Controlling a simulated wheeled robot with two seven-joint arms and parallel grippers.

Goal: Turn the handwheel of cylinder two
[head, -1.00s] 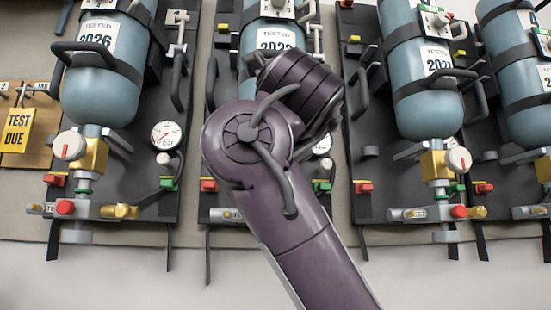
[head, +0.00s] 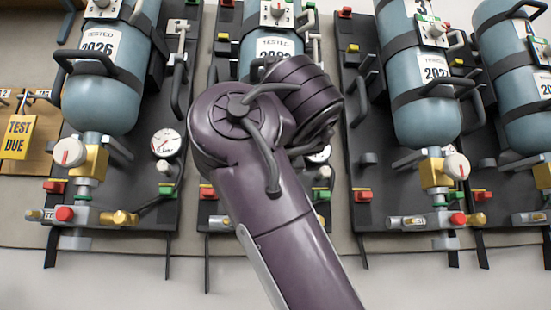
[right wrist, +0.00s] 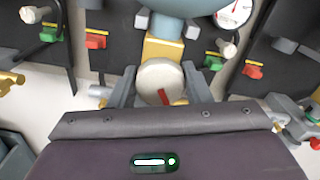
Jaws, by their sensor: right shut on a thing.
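The handwheel (right wrist: 160,83) is a pale round knob with a red mark, on a brass valve (right wrist: 163,50) under a blue-grey cylinder in the right wrist view. My right gripper (right wrist: 160,77) has a grey finger on each side of the knob and is shut on it. In the head view my right arm (head: 265,190) covers this valve and the gripper. The cylinder (head: 262,60) above it is the second whole one from the left, partly hidden by the arm. Its number is not readable. My left gripper is in neither view.
Similar cylinders stand at left (head: 100,98) and right (head: 422,118) on dark backboards, with their own pale handwheels (head: 69,152), gauges and red and green clips. A yellow "TEST DUE" tag (head: 20,137) hangs at far left. Pale open space lies below the boards.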

